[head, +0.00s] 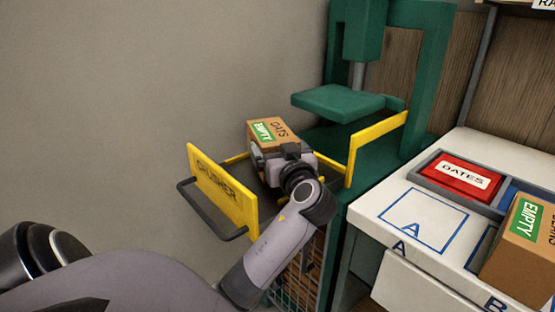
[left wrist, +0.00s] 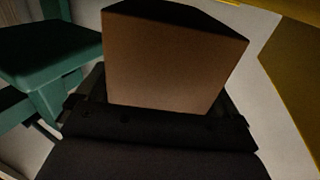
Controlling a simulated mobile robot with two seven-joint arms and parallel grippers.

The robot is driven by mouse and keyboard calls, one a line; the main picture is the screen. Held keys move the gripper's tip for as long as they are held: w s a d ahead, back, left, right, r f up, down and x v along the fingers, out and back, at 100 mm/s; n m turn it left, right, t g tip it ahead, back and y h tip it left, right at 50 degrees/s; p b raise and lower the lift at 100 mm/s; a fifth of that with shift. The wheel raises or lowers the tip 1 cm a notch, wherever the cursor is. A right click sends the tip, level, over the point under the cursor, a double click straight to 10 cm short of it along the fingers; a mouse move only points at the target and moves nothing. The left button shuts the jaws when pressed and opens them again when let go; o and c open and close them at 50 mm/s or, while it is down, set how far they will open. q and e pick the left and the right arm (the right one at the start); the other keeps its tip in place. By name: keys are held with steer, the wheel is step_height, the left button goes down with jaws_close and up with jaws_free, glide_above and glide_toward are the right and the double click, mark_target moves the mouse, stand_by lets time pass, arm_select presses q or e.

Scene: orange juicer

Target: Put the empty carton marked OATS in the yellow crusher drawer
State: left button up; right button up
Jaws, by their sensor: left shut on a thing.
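The brown carton (head: 281,129) marked OATS, with a green EMPTY label, is over or inside the open yellow crusher drawer (head: 221,190). My left gripper (head: 270,152) is shut on it from the near right side. In the left wrist view the carton (left wrist: 172,62) shows a plain brown face, held in the dark jaws. The drawer is pulled out, with its CRUSHER front at the left. My gripper and arm hide much of its inside, so I cannot tell whether the carton touches the floor. My right gripper is out of view.
The green press (head: 340,102) stands behind the drawer with its plate raised. At right, a white table (head: 385,213) holds a red DATES box (head: 461,174) in a grey tray and another brown EMPTY carton (head: 520,245). A blue-outlined square A is bare.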

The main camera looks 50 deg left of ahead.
arm_select(q)
steer(key=shift+f, duration=1.15)
steer(key=shift+f+b, duration=0.3)
steer(key=shift+b, duration=0.1)
steer(key=o, duration=0.7)
steer(key=shift+r, duration=0.15)
steer(key=shift+d+r+p, duration=0.15)
steer(key=shift+r+p, duration=0.05)
steer(key=shift+p, duration=0.2)
steer(key=b+v, duration=0.1)
steer(key=v, duration=1)
steer(key=shift+s+d+b, duration=0.25)
steer(key=shift+d+b, duration=0.05)
steer(key=shift+b, duration=0.1)
steer(key=shift+d, duration=0.1)
